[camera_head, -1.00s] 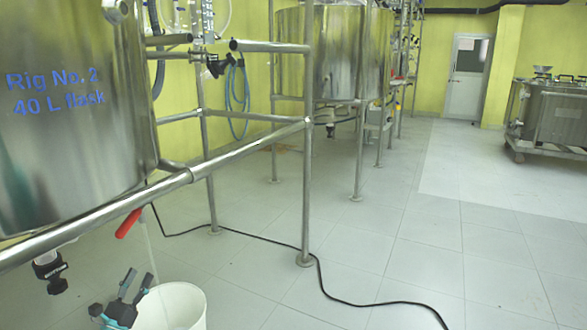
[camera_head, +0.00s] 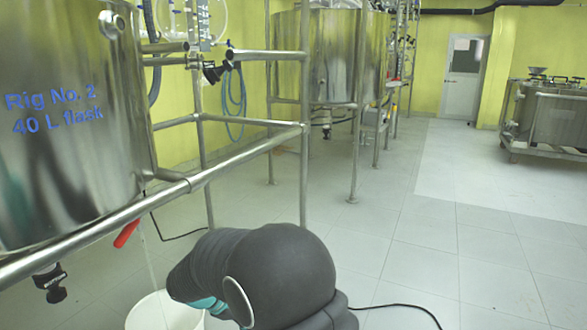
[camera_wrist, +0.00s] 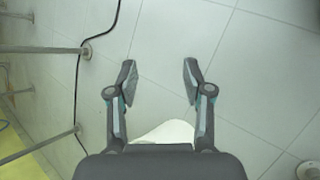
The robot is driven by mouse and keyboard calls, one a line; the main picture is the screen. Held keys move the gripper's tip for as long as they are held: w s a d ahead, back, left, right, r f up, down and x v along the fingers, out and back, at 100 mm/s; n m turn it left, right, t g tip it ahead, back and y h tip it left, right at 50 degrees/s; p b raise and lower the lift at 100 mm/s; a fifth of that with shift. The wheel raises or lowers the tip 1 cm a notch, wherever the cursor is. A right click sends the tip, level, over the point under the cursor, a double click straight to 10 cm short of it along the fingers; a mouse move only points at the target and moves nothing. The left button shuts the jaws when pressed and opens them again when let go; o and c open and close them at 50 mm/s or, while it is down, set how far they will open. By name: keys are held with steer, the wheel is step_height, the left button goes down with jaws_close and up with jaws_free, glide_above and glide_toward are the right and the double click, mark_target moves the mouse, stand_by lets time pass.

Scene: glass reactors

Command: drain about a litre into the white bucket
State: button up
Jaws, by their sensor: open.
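The white bucket (camera_head: 165,312) stands on the floor at the bottom left of the head view, partly cut off and partly behind my arm. Part of it shows in the wrist view (camera_wrist: 168,133) below my gripper (camera_wrist: 158,80). The gripper is open, with nothing between its fingers. In the head view my arm hides most of it. The steel vessel marked "Rig No. 2 40 L flask" (camera_head: 70,150) is at the left. A red handle (camera_head: 127,233) hangs tilted below it, above the bucket. A faint thin pale line, possibly liquid, runs down from beside the handle towards the bucket.
A steel pipe frame (camera_head: 240,145) borders the vessel. A black clamp or valve (camera_head: 48,283) hangs at the lower left. A black cable (camera_wrist: 82,50) crosses the floor. Another vessel (camera_head: 330,60) stands behind. The tiled floor (camera_head: 450,240) at the right is clear.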

steer(key=s+d+r+m+t+y+p, duration=0.1)
steer(key=s+d+r+m+y+p, duration=0.5)
steer(key=s+d+r+m, duration=0.9)
steer(key=s+d+r, duration=0.9)
steer(key=s+d, duration=0.1)
steer(key=s, duration=0.1)
steer(key=shift+s+d+m+y, duration=0.25)
steer(key=shift+d+m+y, duration=0.15)
